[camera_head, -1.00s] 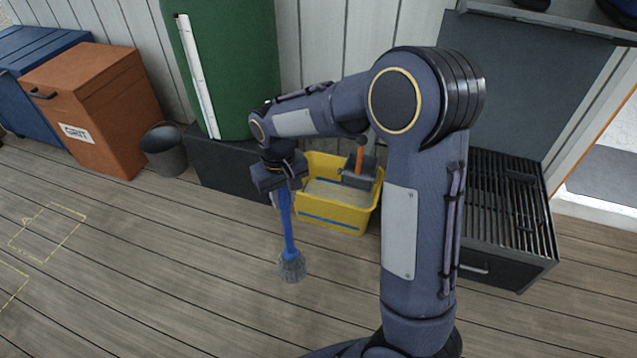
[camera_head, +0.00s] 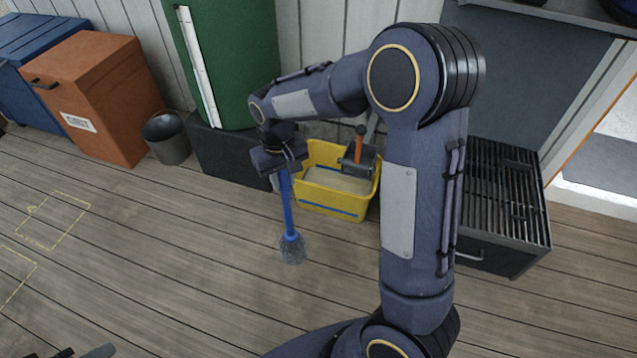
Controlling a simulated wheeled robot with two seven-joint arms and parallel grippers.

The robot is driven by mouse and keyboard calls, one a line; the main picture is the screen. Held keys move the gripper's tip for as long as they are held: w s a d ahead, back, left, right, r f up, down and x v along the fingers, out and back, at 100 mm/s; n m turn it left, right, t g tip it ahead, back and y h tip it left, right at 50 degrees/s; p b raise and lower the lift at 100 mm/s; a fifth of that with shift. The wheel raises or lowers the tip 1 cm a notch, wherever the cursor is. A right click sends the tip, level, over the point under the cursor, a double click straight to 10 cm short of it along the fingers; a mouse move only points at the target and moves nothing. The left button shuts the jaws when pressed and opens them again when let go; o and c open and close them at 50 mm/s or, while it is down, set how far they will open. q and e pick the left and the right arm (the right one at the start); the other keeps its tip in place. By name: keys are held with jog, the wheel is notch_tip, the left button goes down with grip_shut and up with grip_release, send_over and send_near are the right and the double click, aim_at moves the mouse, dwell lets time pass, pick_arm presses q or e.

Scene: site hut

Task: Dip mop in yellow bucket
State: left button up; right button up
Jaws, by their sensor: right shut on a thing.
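The mop has a blue handle (camera_head: 287,205) and a grey head (camera_head: 292,249). It hangs nearly upright, head down, in front of the yellow bucket and apart from its inside. My right gripper (camera_head: 281,167) is shut on the upper end of the handle, at the left side of the bucket in the picture. The yellow bucket (camera_head: 330,205) stands on the floor with greyish liquid in it and a grey wringer (camera_head: 360,162) with an orange handle at its right. My right arm hides part of the space right of the bucket.
A green tank (camera_head: 235,60) on a black base stands behind the bucket. A dark bin (camera_head: 166,140) and an orange grit box (camera_head: 95,95) are at the left. A black slatted rack (camera_head: 500,205) stands at the right. The front floor is mostly clear.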

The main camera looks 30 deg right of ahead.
aim_at(285, 193)
notch_tip(285, 193, down, 6)
jog(key=b, duration=0.3)
jog(key=shift+r, duration=0.2)
dwell(0.5)
notch_tip(285, 193, up, 4)
jog(key=p, duration=0.3)
jog(key=shift+p, duration=0.3)
